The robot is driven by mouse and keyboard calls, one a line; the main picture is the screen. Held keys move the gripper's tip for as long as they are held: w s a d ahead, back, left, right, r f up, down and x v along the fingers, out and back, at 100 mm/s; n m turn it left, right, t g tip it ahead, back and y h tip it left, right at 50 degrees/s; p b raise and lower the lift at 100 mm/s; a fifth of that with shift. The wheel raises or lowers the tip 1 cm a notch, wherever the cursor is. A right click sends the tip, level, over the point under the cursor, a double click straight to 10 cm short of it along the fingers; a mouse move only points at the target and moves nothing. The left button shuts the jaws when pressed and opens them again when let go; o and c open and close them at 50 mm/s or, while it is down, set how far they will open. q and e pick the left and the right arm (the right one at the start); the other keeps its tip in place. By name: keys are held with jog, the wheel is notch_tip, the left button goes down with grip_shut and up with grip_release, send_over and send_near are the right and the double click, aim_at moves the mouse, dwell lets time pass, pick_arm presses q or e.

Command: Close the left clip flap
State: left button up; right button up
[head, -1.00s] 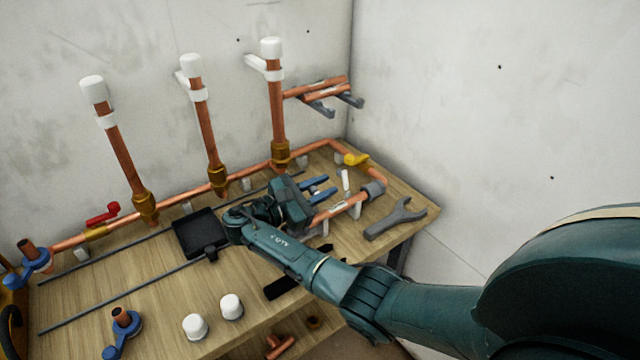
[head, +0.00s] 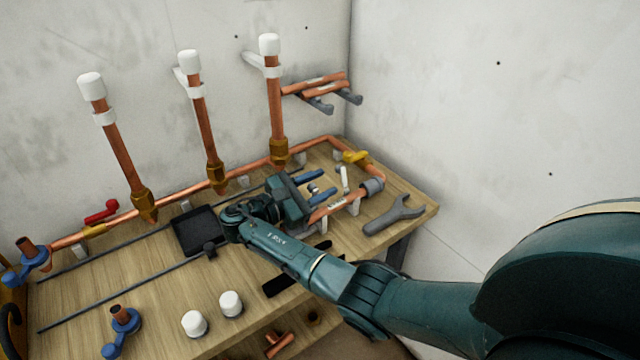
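A white flap (head: 345,179) stands upright by the short copper pipe (head: 325,209) at the right of the bench. White clip supports (head: 353,207) hold this pipe; the left one is partly hidden by my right arm, and I cannot tell which clip the flap belongs to. My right gripper (head: 328,182) is just left of the flap, its two blue fingers open with a gap between them. The fingertips look apart from the flap, and nothing is clearly held. My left gripper is out of view.
A grey wrench (head: 394,216) lies right of the pipe. Upright copper pipes with white caps (head: 269,44) rise behind. A black tray (head: 193,240) and white caps (head: 231,303) are left of my arm.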

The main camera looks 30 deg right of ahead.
jog(key=s+a+b, duration=0.1)
jog(key=a+b, duration=0.1)
jog(key=a, duration=1)
jog(key=shift+a, duration=0.4)
jog(key=shift+d, duration=0.1)
